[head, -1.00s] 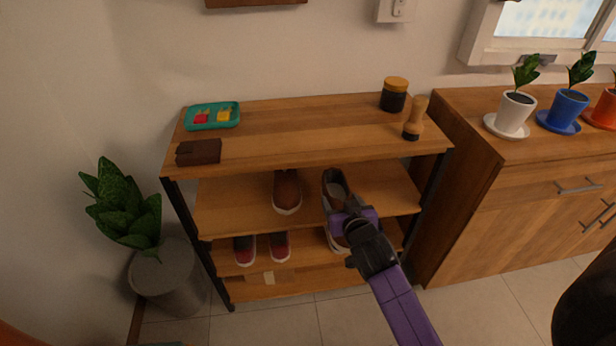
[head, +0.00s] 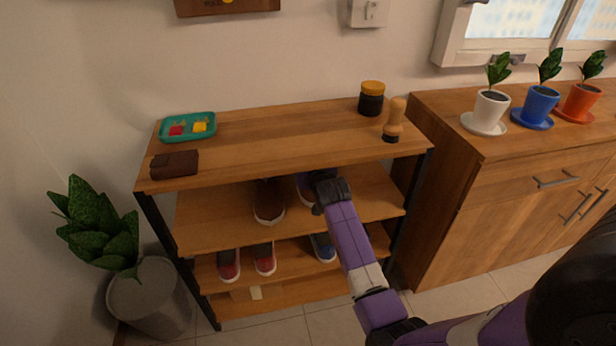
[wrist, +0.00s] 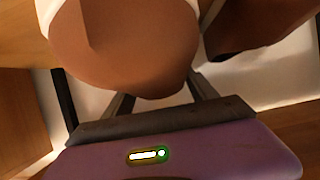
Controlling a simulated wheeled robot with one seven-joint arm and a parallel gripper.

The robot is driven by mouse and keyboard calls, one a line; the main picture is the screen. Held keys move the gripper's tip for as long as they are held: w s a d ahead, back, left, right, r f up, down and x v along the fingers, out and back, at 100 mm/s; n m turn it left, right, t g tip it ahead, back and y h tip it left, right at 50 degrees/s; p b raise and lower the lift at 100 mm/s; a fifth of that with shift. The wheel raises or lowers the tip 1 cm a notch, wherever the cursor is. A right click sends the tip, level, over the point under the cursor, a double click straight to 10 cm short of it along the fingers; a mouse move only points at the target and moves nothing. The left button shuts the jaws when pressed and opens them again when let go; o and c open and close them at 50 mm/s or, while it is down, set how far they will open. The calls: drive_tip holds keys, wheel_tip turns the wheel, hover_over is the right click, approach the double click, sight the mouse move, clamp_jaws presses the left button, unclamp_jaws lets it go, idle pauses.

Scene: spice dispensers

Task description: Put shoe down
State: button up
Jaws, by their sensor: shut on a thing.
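A shoe sits in my gripper (head: 318,183) at the second level of the wooden rack. A dark brown shoe (head: 268,203) with a pale sole stands on the same shelf (head: 215,225), just left of the held shoe. Whether the held shoe touches the shelf is hidden by my gripper.
Red shoes (head: 229,264) and a blue shoe (head: 322,247) stand on the shelf below. A cabinet (head: 470,220) stands right.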

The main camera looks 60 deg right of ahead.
drive_tip(key=shift+f+b, duration=0.5)
drive_tip(key=shift+f, duration=1.15)
drive_tip(key=shift+f, duration=0.1)
drive_tip(key=shift+f, duration=0.15)
drive_tip(key=o, duration=1.7)
drive_tip(key=shift+c, duration=0.2)
